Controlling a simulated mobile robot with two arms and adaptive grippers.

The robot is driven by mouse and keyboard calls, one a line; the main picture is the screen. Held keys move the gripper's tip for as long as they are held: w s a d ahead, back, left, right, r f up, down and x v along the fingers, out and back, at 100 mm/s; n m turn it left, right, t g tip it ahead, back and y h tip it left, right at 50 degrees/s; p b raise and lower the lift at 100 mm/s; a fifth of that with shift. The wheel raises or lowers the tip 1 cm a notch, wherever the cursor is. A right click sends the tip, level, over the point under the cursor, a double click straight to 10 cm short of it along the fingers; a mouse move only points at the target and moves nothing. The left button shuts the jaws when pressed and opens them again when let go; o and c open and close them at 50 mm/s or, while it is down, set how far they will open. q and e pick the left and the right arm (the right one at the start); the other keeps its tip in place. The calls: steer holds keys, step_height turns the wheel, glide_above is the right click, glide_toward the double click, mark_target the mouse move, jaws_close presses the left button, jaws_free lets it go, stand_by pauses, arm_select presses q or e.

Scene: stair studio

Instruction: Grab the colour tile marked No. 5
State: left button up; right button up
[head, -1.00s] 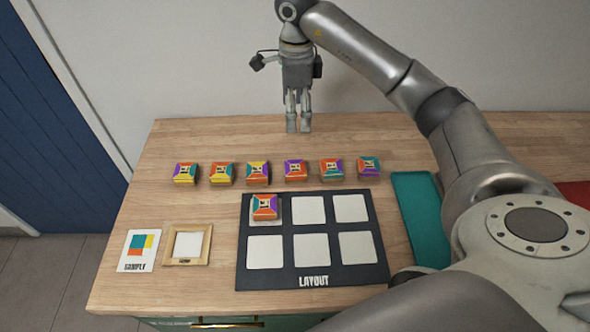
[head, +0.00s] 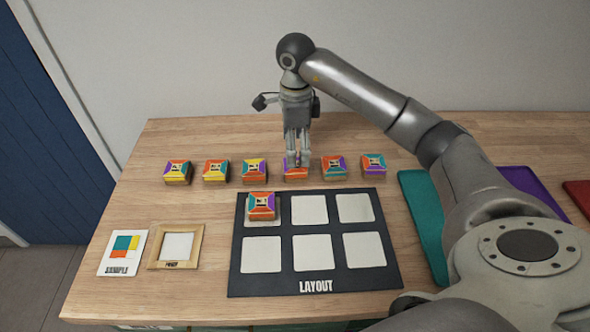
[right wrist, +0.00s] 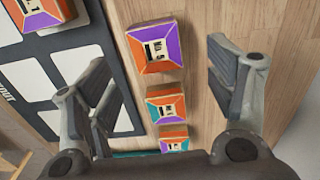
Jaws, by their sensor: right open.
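Several colour tiles stand in a row at the back of the table. The fourth from the left (head: 296,174) is orange and purple, and my right gripper (head: 298,163) is just above it, partly hiding it. In the right wrist view this tile (right wrist: 154,47) lies ahead of the open fingers (right wrist: 164,88), with nothing between them. Its small mark seems to read No. 5. Two tiles, orange-teal (head: 333,167) and purple-teal (head: 373,165), stand to its right. My left gripper is in neither view.
The dark layout board (head: 318,238) lies in front of the row, with one tile (head: 262,206) on its back-left square. A sample card (head: 122,252) and wooden frame (head: 176,246) lie at left. A teal mat (head: 425,225) lies right of the board.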

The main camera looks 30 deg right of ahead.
mark_target(295, 170)
steer(key=shift+s+a+f+p, duration=0.1)
steer(key=shift+f+p, duration=0.25)
steer(key=shift+f, duration=1.25)
steer(key=shift+s+a+f+p, duration=0.1)
steer(key=shift+f+p, duration=0.2)
steer(key=shift+f, duration=1.3)
steer(key=c, duration=1.1)
steer(key=shift+r, duration=0.2)
